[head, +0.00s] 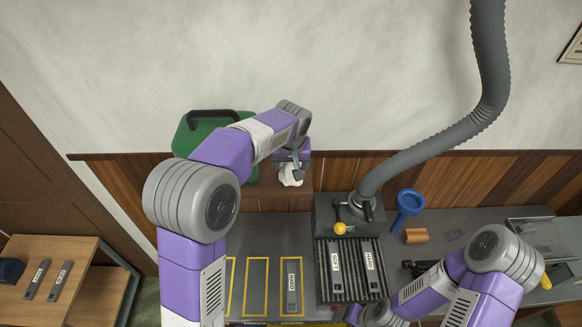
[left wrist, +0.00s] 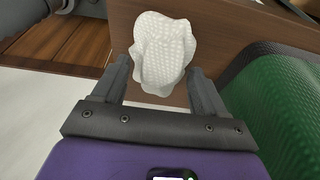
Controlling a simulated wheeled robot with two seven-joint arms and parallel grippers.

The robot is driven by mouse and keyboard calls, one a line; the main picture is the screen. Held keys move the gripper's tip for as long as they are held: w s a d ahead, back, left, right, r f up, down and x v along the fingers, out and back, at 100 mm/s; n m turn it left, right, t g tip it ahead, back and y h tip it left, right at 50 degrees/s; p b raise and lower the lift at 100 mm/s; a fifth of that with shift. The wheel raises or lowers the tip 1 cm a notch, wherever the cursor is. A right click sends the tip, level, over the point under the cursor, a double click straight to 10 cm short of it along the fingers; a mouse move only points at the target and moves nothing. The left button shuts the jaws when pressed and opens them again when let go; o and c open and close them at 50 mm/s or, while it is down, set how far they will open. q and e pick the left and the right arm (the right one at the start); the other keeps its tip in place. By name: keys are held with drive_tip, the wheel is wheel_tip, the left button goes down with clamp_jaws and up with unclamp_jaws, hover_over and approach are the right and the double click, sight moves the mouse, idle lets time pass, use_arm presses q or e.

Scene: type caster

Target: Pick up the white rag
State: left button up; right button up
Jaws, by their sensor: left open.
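In the left wrist view the rag (left wrist: 163,50) shows large at the fingertips, in front of a brown board. My left gripper (head: 291,165) is at the rag in the head view. In the left wrist view its two fingers (left wrist: 161,80) are apart, one on each side of the rag's lower part. I cannot tell whether either finger touches it. My right arm comes in at the lower right; its fingers do not show.
A green container (head: 190,135) with a dark handle stands left of the rag, and its wall (left wrist: 275,110) is close to my left gripper.

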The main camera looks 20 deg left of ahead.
use_arm(q)
drive_tip(key=shift+f, duration=0.1)
drive_tip(key=shift+c, duration=0.4)
drive_tip(key=c, duration=1.1)
drive_tip(key=shift+o, duration=0.2)
wheel_tip(320, 180, up, 10)
drive_tip(key=shift+r, duration=0.1)
